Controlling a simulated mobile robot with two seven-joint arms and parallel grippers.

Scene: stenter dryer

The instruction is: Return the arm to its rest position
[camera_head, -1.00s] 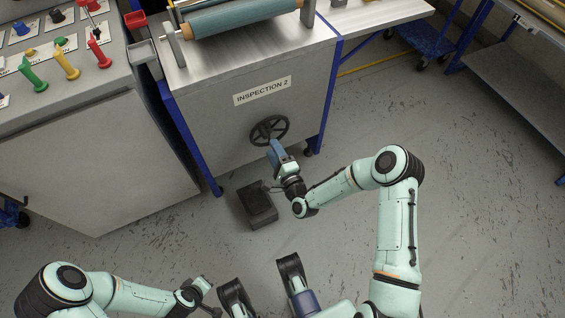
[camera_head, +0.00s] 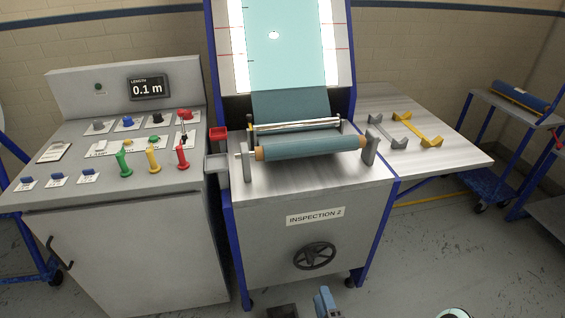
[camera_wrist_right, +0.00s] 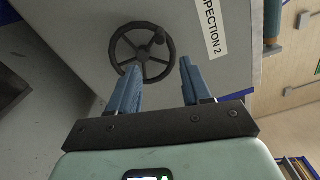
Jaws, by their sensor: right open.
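My right gripper (camera_wrist_right: 160,88) is open and empty in the right wrist view, its two blue fingers apart. In the head view the right gripper (camera_head: 326,302) shows only in part at the bottom edge, below the handwheel (camera_head: 314,256). A piece of my right arm shows at the bottom right. My left gripper is out of the head view.
The inspection machine (camera_head: 300,240) has a fabric roll (camera_head: 310,147) on top. A control cabinet (camera_head: 125,250) with levers stands to its left. A side table (camera_head: 440,150) and a blue cart (camera_head: 490,185) are at the right. A dark box (camera_head: 282,311) lies on the floor.

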